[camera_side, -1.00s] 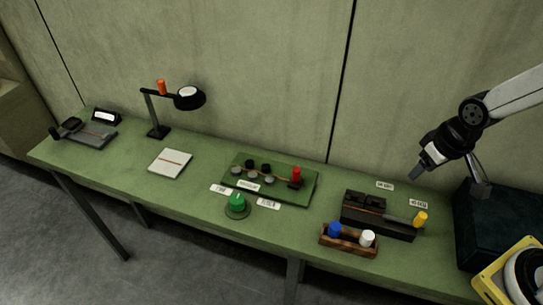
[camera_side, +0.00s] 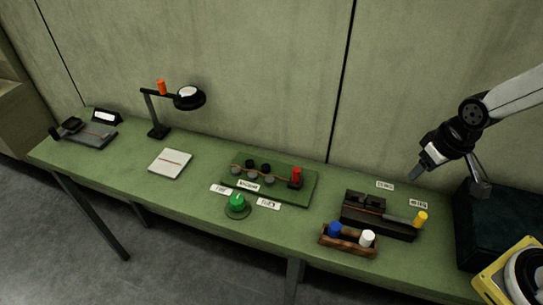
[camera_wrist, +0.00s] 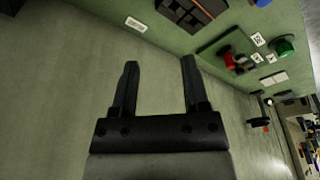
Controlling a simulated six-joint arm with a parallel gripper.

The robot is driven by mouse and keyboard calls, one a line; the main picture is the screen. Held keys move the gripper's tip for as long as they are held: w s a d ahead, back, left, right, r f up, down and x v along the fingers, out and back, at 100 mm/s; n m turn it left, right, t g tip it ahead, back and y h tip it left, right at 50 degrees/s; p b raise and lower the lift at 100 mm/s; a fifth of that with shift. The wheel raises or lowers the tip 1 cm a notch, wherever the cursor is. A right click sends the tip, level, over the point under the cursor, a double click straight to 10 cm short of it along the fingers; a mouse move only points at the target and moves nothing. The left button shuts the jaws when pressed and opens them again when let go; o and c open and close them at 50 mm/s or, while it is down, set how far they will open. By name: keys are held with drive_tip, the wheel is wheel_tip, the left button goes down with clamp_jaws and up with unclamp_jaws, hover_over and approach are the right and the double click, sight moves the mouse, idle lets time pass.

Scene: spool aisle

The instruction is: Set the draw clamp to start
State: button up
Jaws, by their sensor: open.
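A dark block with a lever ending in a yellow knob (camera_side: 420,218) stands at the right of the green bench; the dark block body (camera_side: 362,201) lies left of the knob. A green board (camera_side: 312,180) at mid-bench carries several small round posts and a red upright handle (camera_side: 296,176). I cannot tell for sure which of these is the draw clamp; the small labels are unreadable. My gripper (camera_side: 417,176) is above the bench's right part, open and empty. In the wrist view its two fingers (camera_wrist: 158,78) are apart, with the dark block (camera_wrist: 190,14) beyond them.
A wooden rack (camera_side: 348,243) with blue and white pegs sits before the dark block. A green button (camera_side: 237,203) is at the front edge. A white pad (camera_side: 170,163), lamp (camera_side: 188,97) and grey device (camera_side: 90,136) stand to the left. The wall is close behind.

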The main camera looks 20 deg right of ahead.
drive_tip(key=shift+o, duration=0.6)
drive_tip(key=n+g, duration=0.3)
drive_tip(key=n, duration=0.1)
hover_over(296, 169)
drive_tip(key=f, duration=0.7)
drive_tip(key=shift+s+d+f, duration=0.1)
drive_tip(key=shift+s+d, duration=0.1)
drive_tip(key=shift+w+a+f, duration=0.1)
drive_tip(key=shift+a+f, duration=0.05)
drive_tip(key=shift+a, duration=0.05)
drive_tip(key=shift+f, duration=3.9)
